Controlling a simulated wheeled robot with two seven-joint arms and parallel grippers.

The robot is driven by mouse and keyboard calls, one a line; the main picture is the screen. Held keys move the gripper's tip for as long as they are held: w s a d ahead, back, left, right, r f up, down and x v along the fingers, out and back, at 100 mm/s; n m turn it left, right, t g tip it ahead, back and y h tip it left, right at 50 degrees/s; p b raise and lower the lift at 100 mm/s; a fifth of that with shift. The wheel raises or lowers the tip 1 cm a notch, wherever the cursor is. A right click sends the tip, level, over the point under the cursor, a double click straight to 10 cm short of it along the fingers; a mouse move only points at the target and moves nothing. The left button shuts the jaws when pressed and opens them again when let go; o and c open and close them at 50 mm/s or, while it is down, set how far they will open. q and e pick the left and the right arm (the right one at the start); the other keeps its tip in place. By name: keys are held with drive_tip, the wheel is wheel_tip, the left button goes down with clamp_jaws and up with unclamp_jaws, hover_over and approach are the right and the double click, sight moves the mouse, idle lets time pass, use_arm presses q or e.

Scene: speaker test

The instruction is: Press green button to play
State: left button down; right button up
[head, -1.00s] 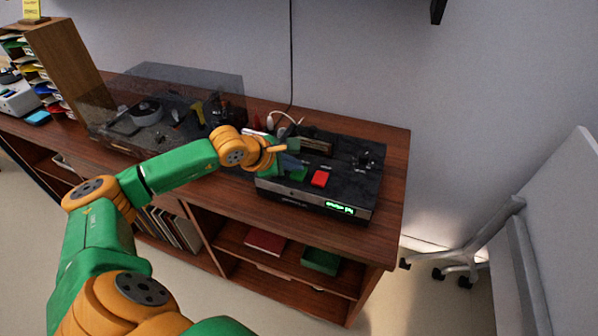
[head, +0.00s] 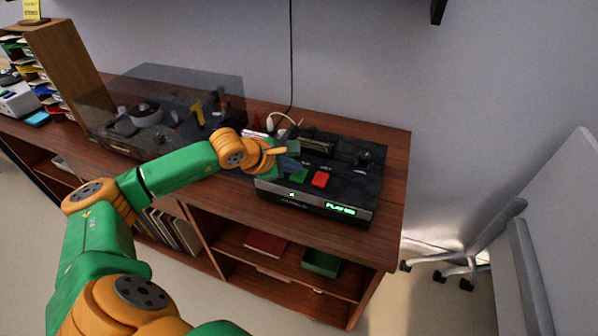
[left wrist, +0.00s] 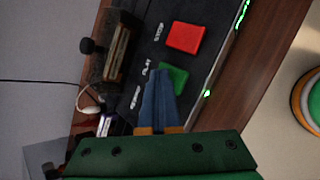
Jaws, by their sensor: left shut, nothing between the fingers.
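The black speaker device (head: 345,158) stands on the wooden cabinet with a green button (head: 299,177) and a red button (head: 320,179) on top. Its front display (head: 341,210) glows green and appears to read "PLAYING". My left gripper (head: 302,167) is shut and empty, its blue fingertips right at the green button. In the left wrist view, the fingers (left wrist: 158,85) overlap the edge of the green button (left wrist: 177,74), marked "PLAY"; the red button (left wrist: 185,38) by "STOP" is clear. I cannot tell if the fingertips touch the button. My right gripper is out of view.
A turntable under a clear cover (head: 165,100) stands left of the device on the cabinet top (head: 392,165). A wooden paper organizer (head: 68,62) is farther left. A white cable (head: 275,121) lies behind the device. Shelves below hold a red book (head: 265,242) and a green box (head: 321,262).

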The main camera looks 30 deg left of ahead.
sight(295, 176)
use_arm(q)
drive_tip(key=shift+r+p, duration=0.4)
drive_tip(key=shift+r, duration=0.45)
drive_tip(key=shift+r+p, duration=1.65)
drive_tip(key=shift+r, duration=0.95)
drive_tip(key=shift+f, duration=0.1)
